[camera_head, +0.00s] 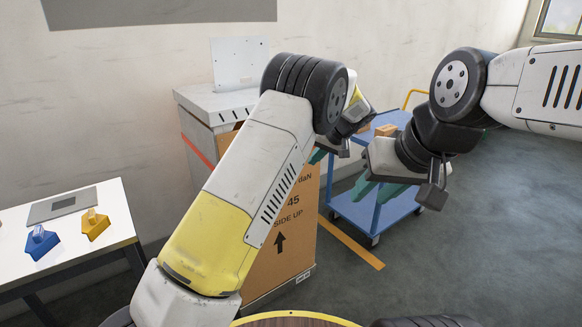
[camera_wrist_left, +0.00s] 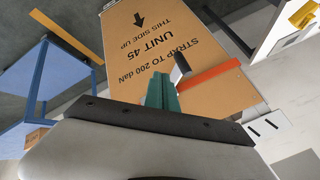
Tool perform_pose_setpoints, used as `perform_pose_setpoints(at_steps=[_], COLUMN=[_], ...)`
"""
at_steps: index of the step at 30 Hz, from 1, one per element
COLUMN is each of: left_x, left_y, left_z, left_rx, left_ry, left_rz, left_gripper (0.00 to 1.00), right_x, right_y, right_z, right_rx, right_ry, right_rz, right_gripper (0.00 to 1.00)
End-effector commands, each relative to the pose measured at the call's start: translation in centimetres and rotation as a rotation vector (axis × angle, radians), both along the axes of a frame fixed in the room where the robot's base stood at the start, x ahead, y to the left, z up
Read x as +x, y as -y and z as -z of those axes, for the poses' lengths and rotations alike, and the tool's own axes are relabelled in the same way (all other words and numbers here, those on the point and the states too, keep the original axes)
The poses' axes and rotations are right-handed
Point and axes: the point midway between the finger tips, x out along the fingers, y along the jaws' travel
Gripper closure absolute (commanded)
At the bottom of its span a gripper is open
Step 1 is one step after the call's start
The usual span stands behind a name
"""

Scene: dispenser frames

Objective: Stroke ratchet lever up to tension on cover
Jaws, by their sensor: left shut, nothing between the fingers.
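A large brown carton (camera_head: 283,255), printed "STRAP TO 200 daN", stands under a white slotted cover (camera_head: 205,103). An orange strap (camera_head: 198,150) runs down from the cover's edge; it also shows in the left wrist view (camera_wrist_left: 209,76). At that strap's end sits a small dark-and-grey lever-like piece (camera_wrist_left: 180,66), probably the ratchet lever. My left gripper (camera_head: 318,156) is shut and empty; its teal fingers (camera_wrist_left: 162,93) appear just beside the lever piece, contact unclear. My forearm hides the lever in the head view. My right gripper (camera_head: 376,190) hangs with fingers apart, empty, right of the carton.
A blue cart (camera_head: 371,213) with a yellow handle and a small box (camera_head: 386,130) stands behind my right gripper. A white table (camera_head: 101,201) at left holds a blue and a yellow piece (camera_head: 95,224). A yellow line marks the floor. Floor at right is clear.

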Motion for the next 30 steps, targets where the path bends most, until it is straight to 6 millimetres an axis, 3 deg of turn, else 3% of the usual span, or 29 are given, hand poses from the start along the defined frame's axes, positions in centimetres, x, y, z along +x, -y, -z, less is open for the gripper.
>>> perform_pose_setpoints(at_steps=[13,28,30], left_x=[0.3,4.6,4.7], left_y=[-0.4,-4.3,-5.6], left_z=[0.7,8.4,8.0], left_rx=[0.002,0.002,-0.001], left_ry=[-0.002,-0.002,0.0], left_rz=[-0.002,-0.002,-0.004], left_gripper=[1.0,1.0,1.0], right_x=[0.0,0.0,0.0], right_y=[0.0,0.0,0.0], right_z=[0.0,0.0,0.0], right_rx=[0.0,0.0,0.0], right_ry=[0.0,0.0,0.0], right_rz=[0.0,0.0,0.0], right_gripper=[0.64,0.64,0.64])
